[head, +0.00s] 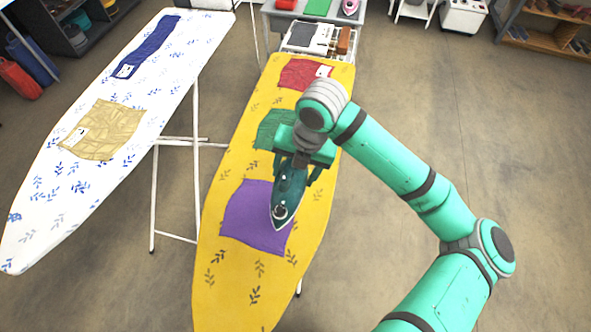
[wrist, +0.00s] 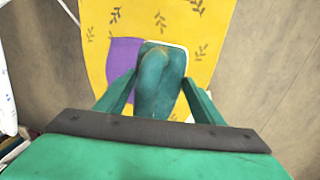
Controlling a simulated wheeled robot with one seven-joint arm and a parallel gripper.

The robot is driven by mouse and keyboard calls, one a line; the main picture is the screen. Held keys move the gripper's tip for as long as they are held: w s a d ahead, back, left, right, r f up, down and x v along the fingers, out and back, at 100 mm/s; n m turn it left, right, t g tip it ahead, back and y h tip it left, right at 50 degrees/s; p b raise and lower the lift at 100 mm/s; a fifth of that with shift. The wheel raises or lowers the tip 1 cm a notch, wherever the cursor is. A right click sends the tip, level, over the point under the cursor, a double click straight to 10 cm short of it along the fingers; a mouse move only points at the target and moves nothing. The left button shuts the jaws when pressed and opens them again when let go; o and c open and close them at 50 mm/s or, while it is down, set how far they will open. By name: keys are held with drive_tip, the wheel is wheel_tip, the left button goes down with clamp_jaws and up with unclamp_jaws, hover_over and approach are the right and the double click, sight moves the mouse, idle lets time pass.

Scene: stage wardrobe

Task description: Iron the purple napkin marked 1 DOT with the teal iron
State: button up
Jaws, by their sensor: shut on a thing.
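The purple napkin (head: 247,214) lies on the yellow ironing board (head: 224,265), and part of it also shows in the wrist view (wrist: 124,60). The teal iron (head: 287,198) is over the napkin's right side, its tip pointing toward the near end of the board. My gripper (wrist: 161,84) is shut on the iron, with a finger on each side of it. I cannot tell whether the iron's sole touches the cloth. The iron hides the napkin's right part, and no dot mark on the napkin is visible.
A green cloth (head: 272,128) and a red cloth (head: 300,74) lie farther up the yellow board. A white patterned board (head: 60,190) at left carries a tan cloth (head: 104,128) and a dark blue cloth (head: 150,45). Floor right of my arm is clear.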

drive_tip(key=shift+a+f, duration=0.2)
drive_tip(key=shift+f, duration=0.05)
drive_tip(key=shift+d+f, duration=0.15)
drive_tip(key=shift+f, duration=2.8)
drive_tip(key=shift+w, duration=0.1)
